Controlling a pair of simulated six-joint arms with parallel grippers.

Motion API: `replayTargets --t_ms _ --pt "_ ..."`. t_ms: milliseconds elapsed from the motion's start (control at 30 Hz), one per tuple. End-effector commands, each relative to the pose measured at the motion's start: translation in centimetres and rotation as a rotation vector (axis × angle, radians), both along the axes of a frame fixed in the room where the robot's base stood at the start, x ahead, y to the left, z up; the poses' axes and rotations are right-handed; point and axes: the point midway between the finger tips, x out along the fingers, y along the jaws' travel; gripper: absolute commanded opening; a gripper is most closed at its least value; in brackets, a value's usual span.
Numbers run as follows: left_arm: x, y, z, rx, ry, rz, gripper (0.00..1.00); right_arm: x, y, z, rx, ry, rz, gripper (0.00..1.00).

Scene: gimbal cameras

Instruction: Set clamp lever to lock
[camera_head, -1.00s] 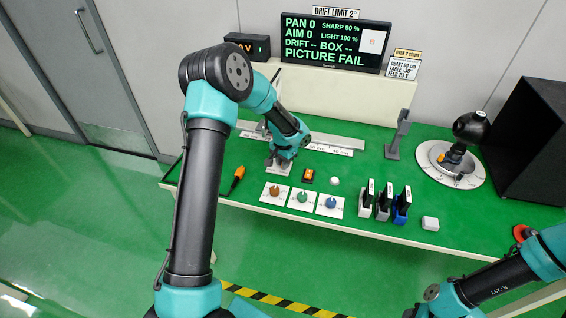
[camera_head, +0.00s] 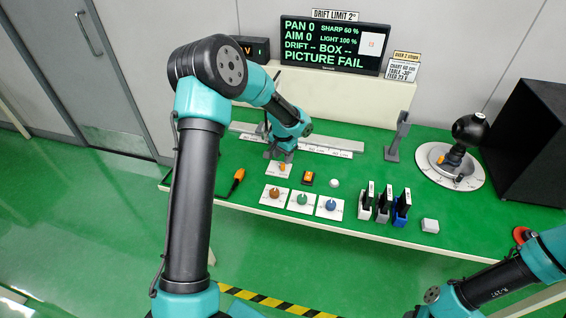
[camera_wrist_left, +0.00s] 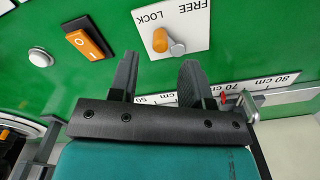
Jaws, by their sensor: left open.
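The clamp lever (camera_wrist_left: 162,41) has an orange knob on a metal pivot, on a white plate (camera_wrist_left: 143,48) marked FREE and LOCK. In the left wrist view its knob points up and left from the pivot, toward the word LOCK. In the head view the small orange knob (camera_head: 282,167) shows on its plate near the table's middle. My left gripper (camera_wrist_left: 158,72) is open and empty, its fingers apart just behind the lever, not around it; it also shows in the head view (camera_head: 279,154). My right gripper is out of view.
An orange rocker switch (camera_wrist_left: 89,44) and a white button (camera_wrist_left: 40,57) are beside the plate. A scale rail (camera_head: 335,146) runs behind. Three coloured knobs (camera_head: 302,199) are in front. A turntable (camera_head: 470,178) stands right. A screen (camera_head: 330,42) reads PICTURE FAIL.

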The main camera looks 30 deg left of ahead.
Motion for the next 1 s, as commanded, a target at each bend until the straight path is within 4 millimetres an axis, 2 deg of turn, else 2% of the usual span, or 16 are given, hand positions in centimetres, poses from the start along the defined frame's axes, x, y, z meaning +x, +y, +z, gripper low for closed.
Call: replayTargets --t_ms 33,300,600,800,1000 --pt "0.0 0.0 1.2 0.0 -0.003 0.0 0.44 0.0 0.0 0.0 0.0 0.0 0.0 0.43" --pt "0.0 0.0 6.4 0.0 -0.003 0.0 0.44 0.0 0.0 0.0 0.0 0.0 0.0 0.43" --pt "0.0 0.0 11.4 0.0 -0.002 0.0 0.44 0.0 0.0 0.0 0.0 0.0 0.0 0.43" --pt "0.0 0.0 12.7 0.0 0.0 -0.001 0.44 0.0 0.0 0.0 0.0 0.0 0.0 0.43" --pt "0.0 0.0 12.8 -0.001 0.001 -0.001 0.44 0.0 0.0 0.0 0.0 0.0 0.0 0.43"
